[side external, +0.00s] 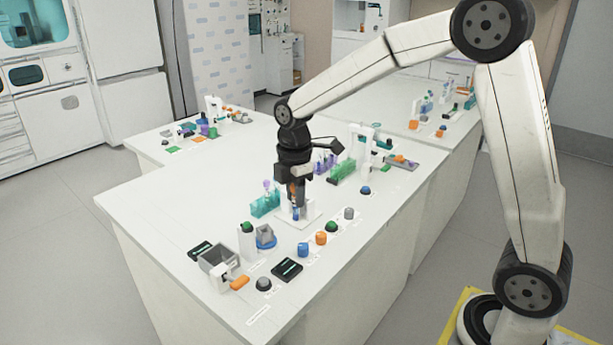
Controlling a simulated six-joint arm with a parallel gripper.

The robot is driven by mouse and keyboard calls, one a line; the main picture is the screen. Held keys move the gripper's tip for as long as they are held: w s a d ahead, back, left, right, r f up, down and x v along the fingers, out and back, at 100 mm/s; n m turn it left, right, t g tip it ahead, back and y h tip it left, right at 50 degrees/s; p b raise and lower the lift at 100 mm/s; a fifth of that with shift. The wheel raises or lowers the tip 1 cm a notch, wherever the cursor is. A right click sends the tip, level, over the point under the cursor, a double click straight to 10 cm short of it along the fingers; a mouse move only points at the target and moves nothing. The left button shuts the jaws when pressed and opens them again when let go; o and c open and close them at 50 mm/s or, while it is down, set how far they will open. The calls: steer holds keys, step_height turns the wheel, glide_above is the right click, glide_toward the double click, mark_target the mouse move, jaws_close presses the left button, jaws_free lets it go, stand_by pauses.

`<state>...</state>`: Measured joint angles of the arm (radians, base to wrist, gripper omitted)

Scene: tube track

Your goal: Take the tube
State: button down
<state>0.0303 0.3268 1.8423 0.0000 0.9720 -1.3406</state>
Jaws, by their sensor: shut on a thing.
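My gripper (297,207) points straight down at the middle of the near bench, over a small white stand on a white plate (304,221). It is shut on a tube, of which only a small blue part (296,213) shows between the fingers. The fingers hide most of the tube, and I cannot tell whether it is in the stand or above it. A teal tube rack (265,206) with a purple-topped tube (267,185) stands just left of my gripper.
A green rack (343,171) and purple tubes (322,164) stand behind, to the right. In front are a grey bin (217,262), black pads (287,269), and several coloured knobs, including a blue one (303,250) and an orange one (321,238).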

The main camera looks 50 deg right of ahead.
steer(key=shift+s+r, duration=0.4)
steer(key=shift+s, duration=0.45)
steer(key=shift+s+r, duration=0.35)
steer(key=shift+s, duration=0.45)
